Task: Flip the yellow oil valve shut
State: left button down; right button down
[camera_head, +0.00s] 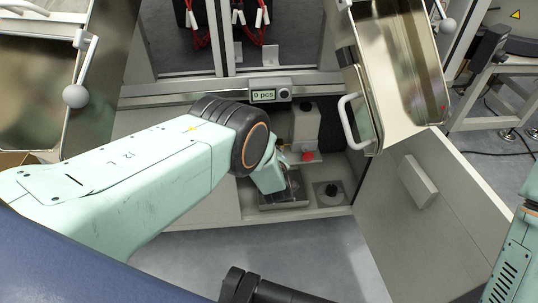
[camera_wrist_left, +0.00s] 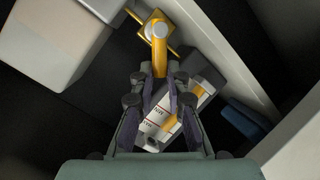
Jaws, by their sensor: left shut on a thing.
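The yellow oil valve (camera_wrist_left: 158,32) shows in the left wrist view at the top middle, with a round silver hub. Its yellow lever runs down from the hub between the fingers of my left gripper (camera_wrist_left: 159,82). The gripper is shut on this lever. A white label plate (camera_wrist_left: 158,131) with small dark print lies behind the lever, partly covered by the fingers. In the head view my left arm reaches into the open lower cabinet, and the valve cannot be made out there.
The cabinet door (camera_head: 425,205) stands open at the right. Inside are a pale container (camera_head: 306,123), a red part (camera_head: 307,156) and a dark round knob (camera_head: 332,190). A metal chute (camera_head: 408,65) with a white handle is above. A counter display (camera_head: 264,96) reads 0 pcs.

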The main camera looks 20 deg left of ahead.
pick_arm(q)
jog(key=m, duration=0.1)
jog(key=d+y+b, duration=0.1)
jog(key=m+b, duration=0.1)
jog(key=shift+w+d+r+m+g+y, duration=0.25)
jog(key=shift+w+r+m+g+y, duration=0.05)
jog(key=shift+w+d+r+m+y, duration=0.2)
jog(key=shift+d+m+y, duration=0.3)
jog(key=shift+m, duration=0.3)
jog(key=shift+w+d+m+y, duration=0.15)
jog(key=shift+d+m+y, duration=0.25)
jog(key=shift+m, duration=0.4)
jog(key=shift+g, duration=0.3)
jog(key=c, duration=1.6)
grip_release()
jog(key=shift+r, duration=5)
